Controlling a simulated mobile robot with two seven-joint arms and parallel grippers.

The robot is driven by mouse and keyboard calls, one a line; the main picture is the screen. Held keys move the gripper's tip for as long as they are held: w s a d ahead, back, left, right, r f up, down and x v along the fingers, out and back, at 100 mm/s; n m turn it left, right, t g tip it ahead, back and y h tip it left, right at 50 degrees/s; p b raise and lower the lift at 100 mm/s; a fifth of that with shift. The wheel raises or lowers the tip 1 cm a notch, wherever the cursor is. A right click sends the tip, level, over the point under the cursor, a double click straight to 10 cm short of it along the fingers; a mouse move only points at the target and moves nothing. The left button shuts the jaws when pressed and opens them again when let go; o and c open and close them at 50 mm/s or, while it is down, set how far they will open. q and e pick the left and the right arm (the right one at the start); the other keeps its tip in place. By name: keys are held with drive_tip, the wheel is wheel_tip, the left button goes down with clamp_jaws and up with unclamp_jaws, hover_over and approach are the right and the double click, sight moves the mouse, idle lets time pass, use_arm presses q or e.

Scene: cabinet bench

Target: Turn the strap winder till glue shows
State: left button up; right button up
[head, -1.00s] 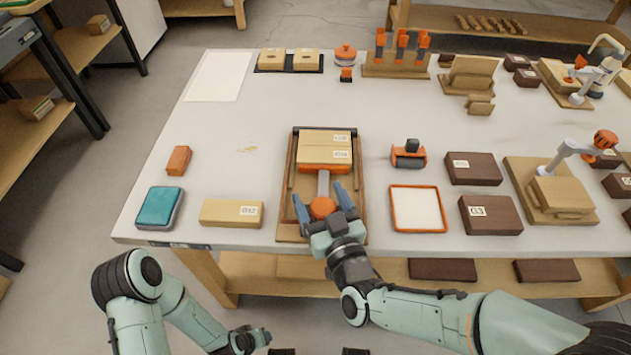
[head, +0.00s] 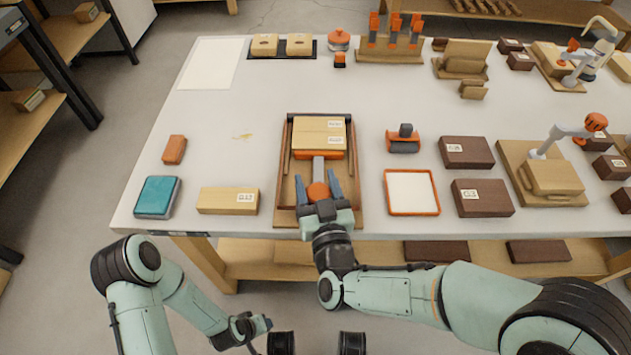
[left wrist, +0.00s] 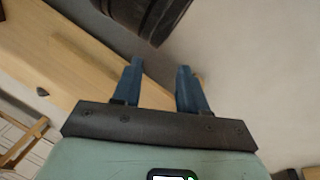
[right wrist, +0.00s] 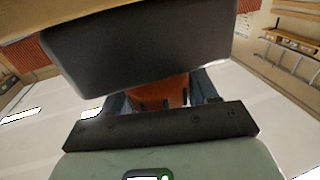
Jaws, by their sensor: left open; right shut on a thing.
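The strap winder is an orange knob (head: 317,192) on a grey stem at the near end of a wooden frame (head: 287,160). Two light wooden blocks (head: 318,125) lie in the frame, with an orange strip along their near edge. My right gripper (head: 317,180) is shut on the knob, one blue finger on each side. In the right wrist view the orange knob (right wrist: 158,92) sits between the fingers, behind a large dark part. I can make out no glue at the joint. My left gripper (left wrist: 160,75) is open and empty, low in front of the bench.
A teal box (head: 157,197), an orange block (head: 175,150) and a light wooden block (head: 228,201) lie left of the frame. An orange-rimmed tray (head: 411,212), an orange-and-grey tool (head: 403,142) and dark blocks (head: 482,197) lie right. Bare bench (head: 250,95) lies behind.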

drive_tip(key=m+h, duration=0.1)
drive_tip(key=h, duration=0.1)
drive_tip(key=m+h+p, duration=0.1)
drive_tip(key=h, duration=0.1)
drive_tip(key=m+h, duration=0.1)
drive_tip(key=shift+w+d+r+m+h, duration=0.1)
drive_tip(key=shift+d+m+h, duration=0.2)
drive_tip(key=shift+m+h, duration=0.1)
use_arm(q)
drive_tip(key=s+r, duration=0.1)
drive_tip(key=s+d+r+g, duration=0.1)
drive_tip(key=shift+s+d+h, duration=0.2)
drive_tip(key=shift+s+h, duration=0.1)
drive_tip(key=shift+s, duration=0.1)
use_arm(e)
drive_tip(key=o, duration=1)
drive_tip(key=shift+c, duration=0.2)
use_arm(q)
drive_tip(key=shift+w+a+f+t+b, duration=0.2)
drive_tip(key=shift+w+a+f, duration=0.15)
drive_tip(key=shift+w, duration=0.2)
drive_tip(key=shift+w+a+f+t+b, duration=0.2)
drive_tip(key=shift+w+f, duration=0.25)
drive_tip(key=shift+w, duration=0.1)
use_arm(e)
drive_tip(key=s+a, duration=0.1)
drive_tip(key=s, duration=1.2)
drive_tip(key=shift+s+a, duration=0.15)
